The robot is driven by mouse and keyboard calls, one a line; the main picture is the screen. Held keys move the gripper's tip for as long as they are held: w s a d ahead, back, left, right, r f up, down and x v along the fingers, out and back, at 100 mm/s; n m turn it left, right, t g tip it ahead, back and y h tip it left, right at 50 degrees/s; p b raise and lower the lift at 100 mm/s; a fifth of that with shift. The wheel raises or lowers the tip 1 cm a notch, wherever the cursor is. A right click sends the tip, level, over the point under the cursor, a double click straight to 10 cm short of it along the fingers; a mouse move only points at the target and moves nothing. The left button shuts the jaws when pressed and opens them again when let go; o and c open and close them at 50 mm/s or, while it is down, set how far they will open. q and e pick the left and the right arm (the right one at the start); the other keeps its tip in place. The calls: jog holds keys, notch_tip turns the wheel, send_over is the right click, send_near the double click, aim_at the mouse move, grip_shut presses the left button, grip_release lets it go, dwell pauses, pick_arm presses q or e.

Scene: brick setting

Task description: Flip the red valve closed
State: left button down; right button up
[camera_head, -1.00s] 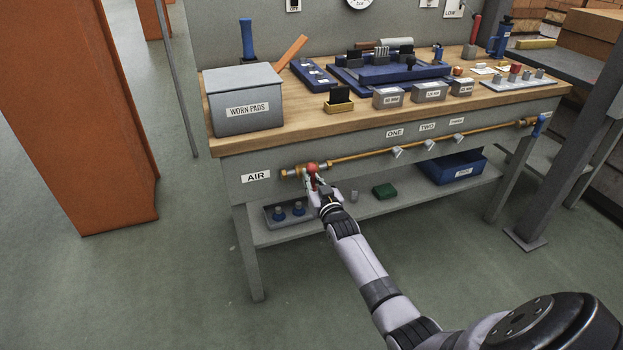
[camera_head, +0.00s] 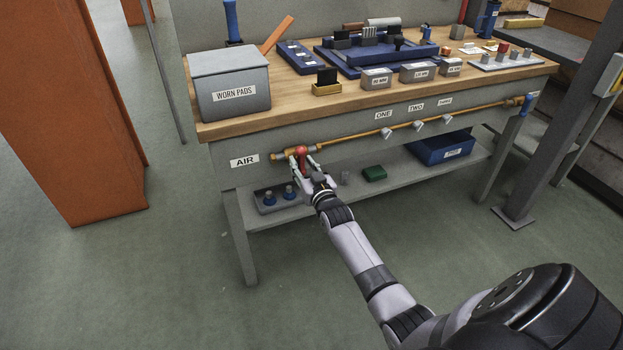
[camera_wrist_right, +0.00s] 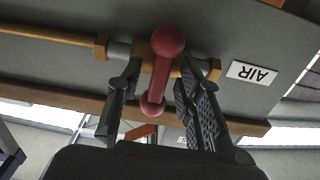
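The red valve (camera_head: 300,151) sits on the brass pipe at the left end of the bench front, to the right of the AIR label. In the right wrist view its red handle (camera_wrist_right: 159,80) has a large round end and a smaller knob. My right gripper (camera_head: 304,178) is at the valve, just below its round end. In the wrist view the right gripper (camera_wrist_right: 160,108) is open, one finger on each side of the handle, with gaps visible beside it. Whether a fingertip touches the pipe or valve body is unclear. My left gripper is out of view.
The AIR label (camera_head: 244,161) and brass pipe (camera_head: 345,143) run along the bench front. Below, a lower shelf (camera_head: 335,194) holds a grey tray (camera_head: 268,208), a green block (camera_head: 374,173) and a blue bin (camera_head: 445,148). The floor in front is clear.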

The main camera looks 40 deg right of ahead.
jog(key=v, duration=1)
jog(key=shift+s, duration=0.15)
jog(key=shift+a, duration=0.1)
